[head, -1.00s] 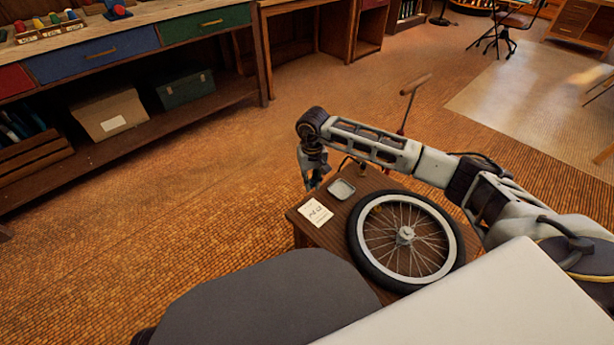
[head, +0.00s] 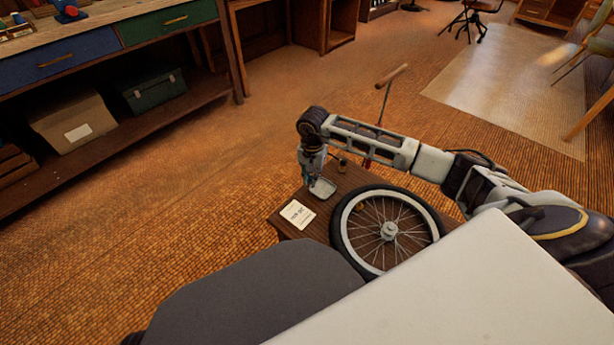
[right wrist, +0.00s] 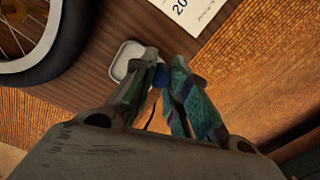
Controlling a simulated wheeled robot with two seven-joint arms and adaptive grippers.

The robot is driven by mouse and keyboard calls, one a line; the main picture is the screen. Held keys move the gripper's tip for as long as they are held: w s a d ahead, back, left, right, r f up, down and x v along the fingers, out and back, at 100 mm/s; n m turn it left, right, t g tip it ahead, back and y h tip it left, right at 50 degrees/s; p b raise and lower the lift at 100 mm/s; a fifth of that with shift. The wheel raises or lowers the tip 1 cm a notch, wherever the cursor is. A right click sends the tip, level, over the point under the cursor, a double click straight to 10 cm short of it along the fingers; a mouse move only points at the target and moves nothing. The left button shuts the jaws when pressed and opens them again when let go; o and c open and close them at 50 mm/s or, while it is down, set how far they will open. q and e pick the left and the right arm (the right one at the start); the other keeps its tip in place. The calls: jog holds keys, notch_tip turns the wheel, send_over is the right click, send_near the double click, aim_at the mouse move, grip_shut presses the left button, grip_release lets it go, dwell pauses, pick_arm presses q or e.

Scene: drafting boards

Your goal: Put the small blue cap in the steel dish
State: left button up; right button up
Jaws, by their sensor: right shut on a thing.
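The steel dish (head: 324,191) is a small, shallow, pale square tray on the small wooden table. It also shows in the right wrist view (right wrist: 129,56), partly hidden by a finger. My right gripper (head: 312,179) hangs downward above the dish's far left part. In the right wrist view, its teal fingers (right wrist: 166,84) are shut on the small blue cap (right wrist: 158,78). Only a bit of the cap shows between the fingertips, beside the dish in that picture. In the head view the cap cannot be made out. My left gripper is not in view.
A spoked wheel (head: 433,222) lies on the table right of the dish. A white card (head: 297,214) lies near the table's left edge. Open floor lies to the left.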

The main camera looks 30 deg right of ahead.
jog(key=shift+w+d+r+m, duration=0.15)
jog(key=shift+d+m, duration=0.7)
jog(key=shift+m, duration=2)
jog(key=shift+d+r+m, duration=0.2)
jog(key=shift+d+m, duration=0.65)
jog(key=shift+m, duration=2.05)
jog(key=shift+w+d+r+m, duration=0.15)
jog(key=shift+d+m, duration=0.7)
jog(key=shift+m, duration=2)
jog(key=shift+s, duration=0.1)
jog(key=shift+f, duration=0.25)
